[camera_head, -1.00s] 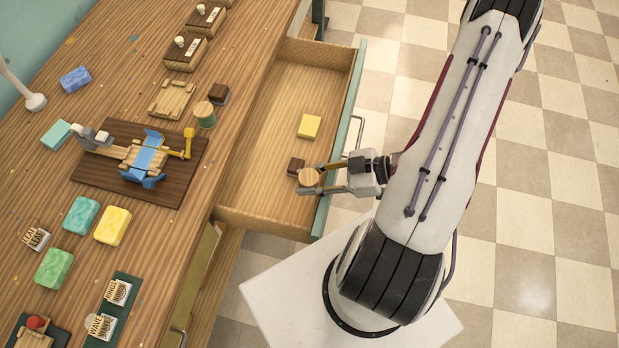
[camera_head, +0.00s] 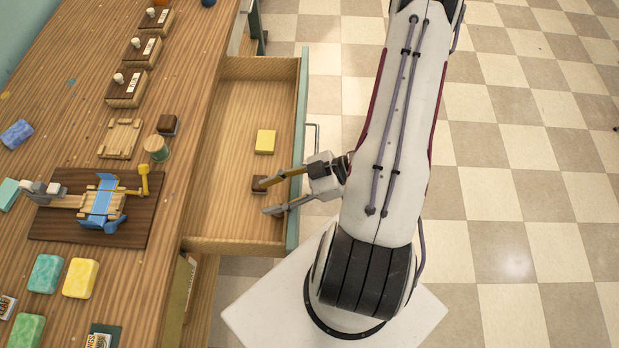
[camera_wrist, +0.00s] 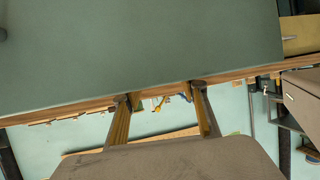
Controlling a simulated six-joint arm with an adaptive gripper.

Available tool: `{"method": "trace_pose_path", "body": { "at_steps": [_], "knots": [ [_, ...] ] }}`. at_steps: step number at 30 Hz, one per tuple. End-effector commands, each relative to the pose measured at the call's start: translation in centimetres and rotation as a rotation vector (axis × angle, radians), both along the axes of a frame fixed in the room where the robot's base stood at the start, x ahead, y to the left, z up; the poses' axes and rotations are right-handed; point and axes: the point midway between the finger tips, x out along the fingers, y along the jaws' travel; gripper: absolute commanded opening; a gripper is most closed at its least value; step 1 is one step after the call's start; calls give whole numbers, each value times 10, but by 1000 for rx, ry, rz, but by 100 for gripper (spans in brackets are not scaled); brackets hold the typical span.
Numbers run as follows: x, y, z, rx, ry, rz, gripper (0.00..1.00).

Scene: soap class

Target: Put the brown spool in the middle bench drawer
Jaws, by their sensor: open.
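My gripper (camera_head: 266,197) is open over the front part of the pulled-out bench drawer (camera_head: 235,115), its fingers pointing left. A yellow block (camera_head: 265,141) lies on the drawer floor. The round, tan-topped spool seen earlier between the fingers is not visible now.
The drawer's green front (camera_head: 298,150) stands beneath my wrist. The drawer's rear half has free room.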

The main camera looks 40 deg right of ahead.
Motion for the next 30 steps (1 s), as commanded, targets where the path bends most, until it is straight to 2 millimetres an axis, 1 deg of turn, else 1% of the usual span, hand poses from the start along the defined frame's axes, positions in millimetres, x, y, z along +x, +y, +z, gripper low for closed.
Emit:
{"method": "trace_pose_path", "body": {
  "at_steps": [2, 11, 30],
  "knots": [
    [0, 0, 5, -1, -2, 0, 43],
    [-16, -24, 17, -3, -2, -2, 43],
    [-53, -81, 49, -2, -3, -1, 43]
  ]
}}
